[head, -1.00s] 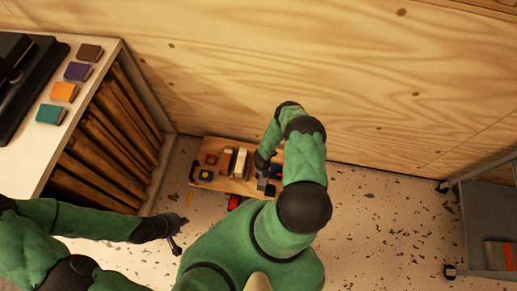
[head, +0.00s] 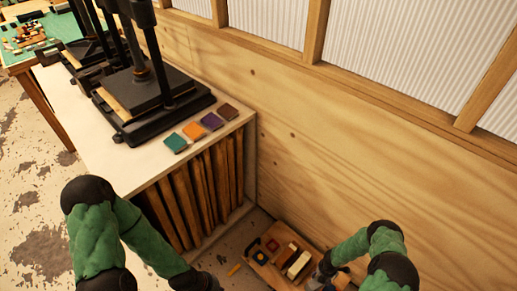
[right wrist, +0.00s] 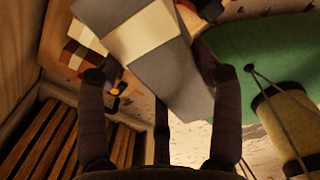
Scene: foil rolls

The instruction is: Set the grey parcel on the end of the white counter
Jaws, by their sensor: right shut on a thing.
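The grey parcel (right wrist: 165,60), a grey block with a cream band, is between the fingers of my right gripper (right wrist: 165,80), which is shut on it. In the head view my right gripper (head: 322,272) is low, by the wooden board on the floor, and the parcel is mostly hidden or too small to make out. The white counter (head: 95,115) runs along the left. Its near right end holds a row of teal, orange, purple and brown blocks. My left gripper (head: 208,284) is at the bottom edge below the counter, its fingers cut off.
A black press (head: 150,95) stands on the counter behind the coloured blocks. Bare top shows in front of the press and teal block. Wooden boards (head: 205,190) stand under the counter. The floor board (head: 262,256) holds several small items. A plywood wall (head: 330,150) is behind.

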